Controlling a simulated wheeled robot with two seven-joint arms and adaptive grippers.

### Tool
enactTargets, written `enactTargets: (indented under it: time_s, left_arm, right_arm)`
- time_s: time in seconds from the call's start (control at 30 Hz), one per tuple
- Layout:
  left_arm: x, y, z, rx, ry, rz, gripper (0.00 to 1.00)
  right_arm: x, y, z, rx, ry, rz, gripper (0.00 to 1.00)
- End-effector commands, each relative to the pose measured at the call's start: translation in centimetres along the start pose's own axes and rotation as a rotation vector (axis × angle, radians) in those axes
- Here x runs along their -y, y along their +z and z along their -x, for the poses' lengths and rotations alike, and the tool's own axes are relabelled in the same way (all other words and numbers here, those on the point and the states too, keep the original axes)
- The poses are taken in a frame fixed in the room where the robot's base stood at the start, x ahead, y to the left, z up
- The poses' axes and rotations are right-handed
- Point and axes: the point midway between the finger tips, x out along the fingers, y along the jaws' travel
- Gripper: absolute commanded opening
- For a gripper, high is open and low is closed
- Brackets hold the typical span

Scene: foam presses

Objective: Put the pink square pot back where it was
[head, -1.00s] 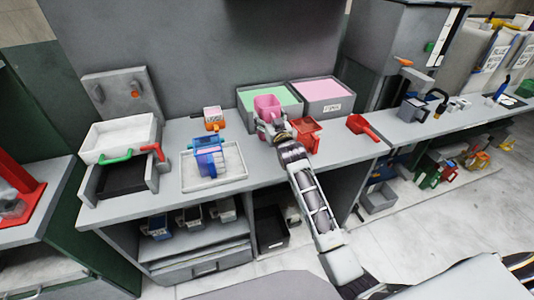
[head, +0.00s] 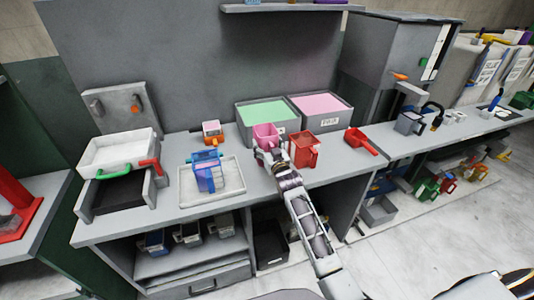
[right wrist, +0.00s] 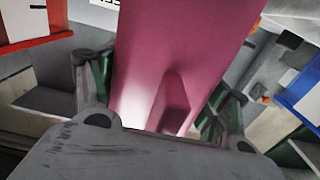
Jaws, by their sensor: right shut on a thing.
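The pink square pot (head: 265,132) is in my right gripper (head: 268,151), in front of the bin of green material. In the right wrist view the pink pot (right wrist: 185,55) fills the middle, between the two fingers of my right gripper (right wrist: 160,100). The fingers are shut on it. Whether the pot's base touches the counter is hidden by the gripper. My left gripper is not in view.
Two grey bins hold green (head: 266,112) and pink (head: 319,102) material behind the pot. A red pot (head: 304,152) stands close on the right, a red scoop (head: 360,141) beyond it. A blue pot (head: 209,177) stands on a white tray (head: 236,201) at left. Bare counter lies between tray and gripper.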

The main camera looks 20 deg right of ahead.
Motion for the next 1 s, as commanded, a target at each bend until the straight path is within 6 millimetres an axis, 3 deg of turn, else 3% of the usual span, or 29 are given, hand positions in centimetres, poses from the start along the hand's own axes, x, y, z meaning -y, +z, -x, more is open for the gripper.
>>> enactTargets:
  time_s: [0.27, 0.7, 1.0]
  left_arm:
    - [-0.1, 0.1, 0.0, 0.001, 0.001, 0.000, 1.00]
    - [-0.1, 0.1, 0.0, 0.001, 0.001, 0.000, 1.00]
    - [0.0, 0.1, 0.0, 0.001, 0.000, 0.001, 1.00]
  right_arm:
    - [0.0, 0.0, 0.0, -0.001, 0.000, 0.000, 0.49]
    - [0.0, 3.6, 0.0, -0.001, -0.001, -0.001, 0.49]
    - [0.0, 3.7, 0.0, -0.001, -0.001, 0.000, 0.49]
